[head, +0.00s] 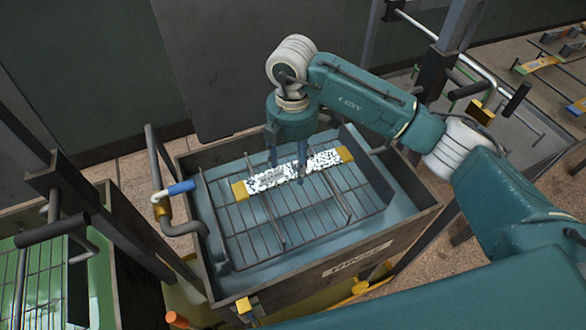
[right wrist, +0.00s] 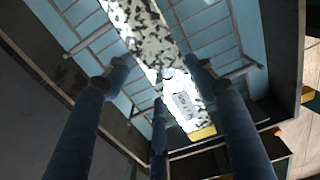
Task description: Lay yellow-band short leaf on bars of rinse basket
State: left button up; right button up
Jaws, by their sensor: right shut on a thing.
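The short leaf (head: 280,178) is a speckled white and dark strip with a yellow band at each end. It lies level across the wire bars of the rinse basket (head: 255,242), over its far middle part. Whether it touches the bars or is just above them, I cannot tell. My right gripper (head: 288,172) points down and is shut on the leaf near its middle. In the right wrist view the leaf (right wrist: 148,40) runs between the fingers (right wrist: 158,80), with one yellow end showing. My left gripper is not in view.
The basket sits in a dark-walled tank (head: 385,235) with a label on its front. A blue-gripped handle (head: 180,188) stands at its left. More banded leaves (head: 537,65) lie on a rack at upper right.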

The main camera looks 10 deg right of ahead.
aim_at(292, 165)
jog(key=shift+f+p, duration=0.4)
jog(key=shift+f, duration=1.55)
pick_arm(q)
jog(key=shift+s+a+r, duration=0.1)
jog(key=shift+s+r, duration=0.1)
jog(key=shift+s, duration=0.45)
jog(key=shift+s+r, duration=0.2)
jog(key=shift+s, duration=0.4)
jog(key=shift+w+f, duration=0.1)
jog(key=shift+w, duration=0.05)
pick_arm(e)
jog(key=shift+f, duration=0.1)
pick_arm(q)
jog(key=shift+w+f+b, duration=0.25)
jog(key=shift+b, duration=0.1)
pick_arm(e)
jog(key=shift+f, duration=0.35)
jog(key=o, duration=1.6)
jog(key=shift+f, duration=0.1)
jog(key=shift+c, duration=0.2)
jog(key=shift+s, duration=0.1)
